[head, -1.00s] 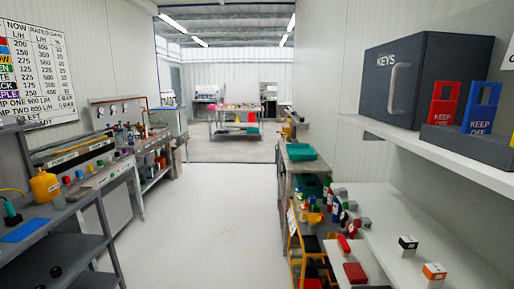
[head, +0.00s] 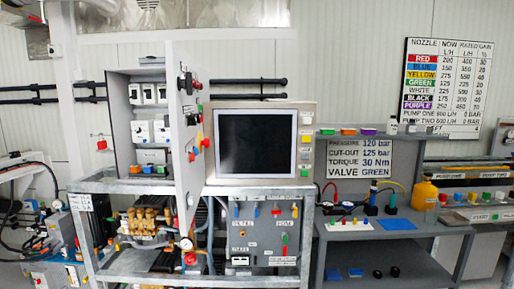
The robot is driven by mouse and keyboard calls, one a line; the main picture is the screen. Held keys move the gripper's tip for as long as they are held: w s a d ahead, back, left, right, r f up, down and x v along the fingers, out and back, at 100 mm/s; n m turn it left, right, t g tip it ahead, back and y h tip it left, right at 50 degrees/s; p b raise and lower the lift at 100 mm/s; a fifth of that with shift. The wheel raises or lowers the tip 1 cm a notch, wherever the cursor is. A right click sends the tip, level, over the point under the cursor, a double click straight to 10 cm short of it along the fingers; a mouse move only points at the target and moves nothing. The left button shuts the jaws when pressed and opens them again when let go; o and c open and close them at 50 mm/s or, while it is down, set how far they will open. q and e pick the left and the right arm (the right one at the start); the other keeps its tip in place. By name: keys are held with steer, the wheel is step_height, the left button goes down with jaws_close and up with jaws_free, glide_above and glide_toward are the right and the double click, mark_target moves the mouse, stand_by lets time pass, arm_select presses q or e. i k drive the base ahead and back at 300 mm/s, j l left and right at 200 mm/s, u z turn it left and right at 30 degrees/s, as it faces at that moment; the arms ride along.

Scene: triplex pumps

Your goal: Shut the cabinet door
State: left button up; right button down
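A grey electrical cabinet (head: 118,128) stands on a metal frame left of centre in the head view. Its door (head: 186,155) is swung open at the cabinet's right side and is seen at a steep angle. The door carries a black switch and several coloured buttons, one of them red. Inside the cabinet are white breaker-like units (head: 142,94) and orange, blue and green terminal blocks near the bottom. Neither of my grippers is in view.
A dark monitor panel (head: 255,142) stands right beside the open door. Brass pumps and pipes (head: 146,216) fill the frame below. A grey workbench (head: 345,236) stands to the right and a cluttered machine (head: 45,240) to the left. Floor room in front is not shown.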

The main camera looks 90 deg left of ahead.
mark_target(191, 179)
steer(key=i+l+u, duration=0.1)
steer(key=u, duration=3.15)
steer(key=l, duration=0.1)
